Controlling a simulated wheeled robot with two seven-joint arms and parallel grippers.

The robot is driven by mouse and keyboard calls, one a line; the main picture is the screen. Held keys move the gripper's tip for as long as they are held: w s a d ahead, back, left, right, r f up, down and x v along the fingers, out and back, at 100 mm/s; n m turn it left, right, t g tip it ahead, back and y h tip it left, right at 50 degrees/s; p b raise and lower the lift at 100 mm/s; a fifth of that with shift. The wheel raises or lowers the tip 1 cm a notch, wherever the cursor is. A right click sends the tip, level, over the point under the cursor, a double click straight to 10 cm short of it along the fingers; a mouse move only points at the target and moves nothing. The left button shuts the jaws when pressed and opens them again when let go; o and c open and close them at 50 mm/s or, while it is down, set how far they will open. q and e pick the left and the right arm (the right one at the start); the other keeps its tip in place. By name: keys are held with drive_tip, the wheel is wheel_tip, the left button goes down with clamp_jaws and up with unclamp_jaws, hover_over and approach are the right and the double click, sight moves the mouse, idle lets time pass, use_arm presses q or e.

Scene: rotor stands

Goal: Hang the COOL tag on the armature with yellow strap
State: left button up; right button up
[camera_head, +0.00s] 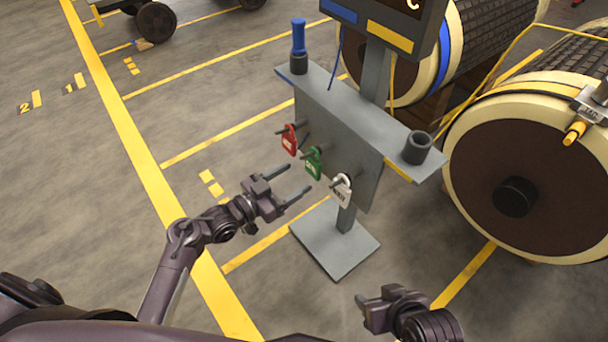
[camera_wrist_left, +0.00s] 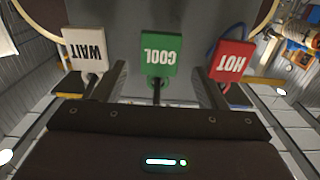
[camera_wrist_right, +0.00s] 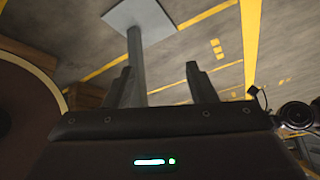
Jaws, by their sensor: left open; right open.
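The green COOL tag (camera_head: 313,163) hangs on the middle peg of the grey stand's panel, between the red HOT tag (camera_head: 289,140) and the white WAIT tag (camera_head: 341,190). My left gripper (camera_head: 298,179) is open and empty, just left of the panel. In the left wrist view the COOL tag (camera_wrist_left: 159,55) lies between and beyond the open fingers. My right gripper (camera_head: 363,310) is open and empty, low in front of the stand. The armature with the yellow strap (camera_head: 477,190) lies at the right, with a grey bracket and yellow pin (camera_head: 574,132) at its upper edge.
The grey stand (camera_head: 335,238) has a screen on top, partly cut off, a blue-handled tool (camera_head: 298,42) at one shelf end and an empty cup (camera_head: 418,148) at the other. Another armature with a blue strap (camera_head: 445,45) lies behind. The floor left of the stand is clear.

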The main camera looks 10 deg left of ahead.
use_arm(q)
drive_tip(key=x, duration=0.4)
drive_tip(key=shift+w+d+f, duration=0.1)
drive_tip(key=shift+w+d, duration=0.05)
drive_tip(key=shift+w+d+b, duration=0.2)
drive_tip(key=shift+w+b, duration=0.1)
use_arm(e)
drive_tip(key=w+a+r+t+y, duration=0.1)
drive_tip(key=w+r+t, duration=0.2)
drive_tip(key=w+r, duration=0.1)
drive_tip(key=shift+w+a+r, duration=0.2)
drive_tip(key=shift+w+a, duration=0.1)
drive_tip(key=shift+w, duration=0.35)
use_arm(q)
drive_tip(key=c, duration=0.9)
drive_tip(key=shift+r, duration=0.2)
drive_tip(key=shift+c, duration=0.2)
use_arm(e)
drive_tip(key=shift+r, duration=0.2)
use_arm(q)
drive_tip(key=shift+r+p, duration=0.1)
drive_tip(key=shift+p, duration=0.35)
drive_tip(key=p, duration=0.5)
approach(311, 166)
drive_tip(key=shift+w+d+r, duration=0.45)
drive_tip(key=shift+r, duration=0.3)
use_arm(e)
drive_tip(key=shift+r, duration=2.75)
drive_tip(key=shift+f, duration=0.15)
